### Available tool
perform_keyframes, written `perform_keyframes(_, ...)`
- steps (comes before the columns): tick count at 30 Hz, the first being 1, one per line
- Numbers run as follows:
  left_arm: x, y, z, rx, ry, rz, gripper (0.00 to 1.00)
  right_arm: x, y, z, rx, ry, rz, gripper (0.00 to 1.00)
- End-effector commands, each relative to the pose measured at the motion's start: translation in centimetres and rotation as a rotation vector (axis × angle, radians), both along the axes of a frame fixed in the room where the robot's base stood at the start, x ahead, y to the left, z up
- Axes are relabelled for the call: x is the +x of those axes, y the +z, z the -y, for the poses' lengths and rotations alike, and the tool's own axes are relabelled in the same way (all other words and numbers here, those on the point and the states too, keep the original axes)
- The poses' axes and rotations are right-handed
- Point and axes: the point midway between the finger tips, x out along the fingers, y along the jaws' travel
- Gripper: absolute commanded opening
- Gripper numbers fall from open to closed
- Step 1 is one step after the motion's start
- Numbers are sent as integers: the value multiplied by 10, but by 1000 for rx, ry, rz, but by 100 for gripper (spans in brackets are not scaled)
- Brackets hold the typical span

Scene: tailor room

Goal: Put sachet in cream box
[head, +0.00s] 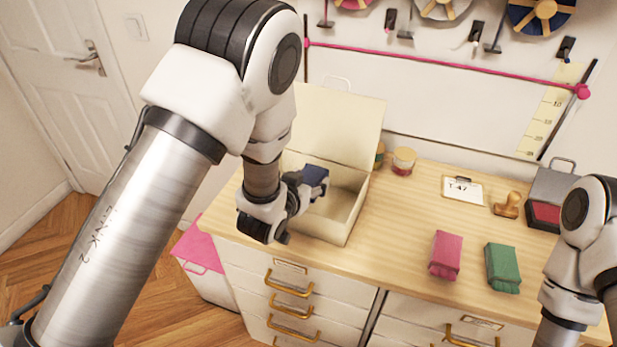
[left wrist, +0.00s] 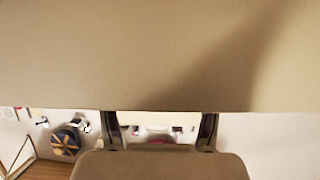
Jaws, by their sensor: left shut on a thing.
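The cream box (head: 352,217) stands on the wooden counter with its lid (head: 335,122) raised at the back. My left gripper (head: 303,189) is over the open box, towards its left side, and is shut on a dark blue sachet (head: 315,176). The sachet appears to be at or above the rim level; its exact height is unclear. My right gripper is out of frame.
A pink packet (head: 445,255) and a green packet (head: 503,268) lie on the counter right of the box. A small jar (head: 403,161), a label card (head: 462,189), a stamp (head: 508,204) and a red ink pad (head: 545,215) stand farther back. The middle counter is clear.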

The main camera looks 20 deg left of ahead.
Motion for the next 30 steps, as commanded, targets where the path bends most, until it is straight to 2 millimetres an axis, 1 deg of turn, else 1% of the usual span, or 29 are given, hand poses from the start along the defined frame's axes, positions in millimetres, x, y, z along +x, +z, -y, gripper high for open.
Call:
perform_keyframes(5, 0, 1, 0, -1, 1, 2, 29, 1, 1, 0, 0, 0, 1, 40)
perform_keyframes(17, 0, -12, 0, -1, 1, 1, 29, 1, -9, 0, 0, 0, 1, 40)
perform_keyframes(20, 0, -11, 0, -1, 1, 2, 29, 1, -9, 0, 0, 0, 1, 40)
perform_keyframes(21, 0, -11, 0, -1, 1, 1, 67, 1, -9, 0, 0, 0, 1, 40)
perform_keyframes(23, 0, -11, 0, -1, 1, 1, 88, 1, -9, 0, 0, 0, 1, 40)
perform_keyframes(30, 0, -11, 0, 0, 1, 1, 89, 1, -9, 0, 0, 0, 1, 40)
